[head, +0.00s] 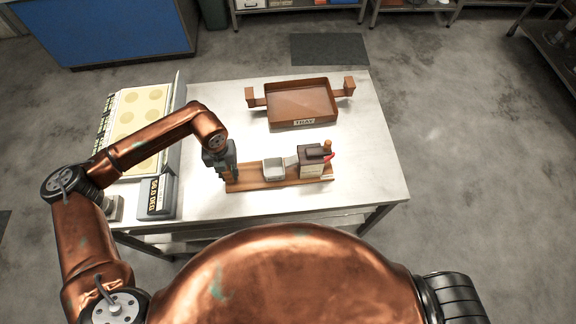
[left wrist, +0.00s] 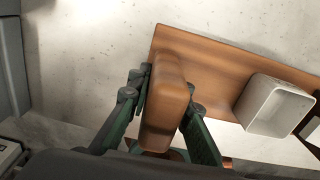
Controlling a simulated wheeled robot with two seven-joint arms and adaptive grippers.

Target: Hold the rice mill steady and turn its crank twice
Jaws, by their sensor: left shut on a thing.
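The rice mill (head: 312,166) stands at the right end of a wooden base board (head: 254,184) on the table. It has a dark top, a brown knob and a red part on its right side that may be the crank. A pale square cup (head: 274,169) sits on the board left of the mill; it also shows in the left wrist view (left wrist: 275,105). My left gripper (head: 229,176) is shut on the upright brown handle (left wrist: 166,105) at the board's left end, one finger on each side. My right gripper is not in view.
A brown tray (head: 300,102) with two side handles lies at the back of the table (head: 365,130). A warmer with round lids (head: 136,112) and a dark sign block (head: 157,196) stand at the left. The table right of the mill is clear.

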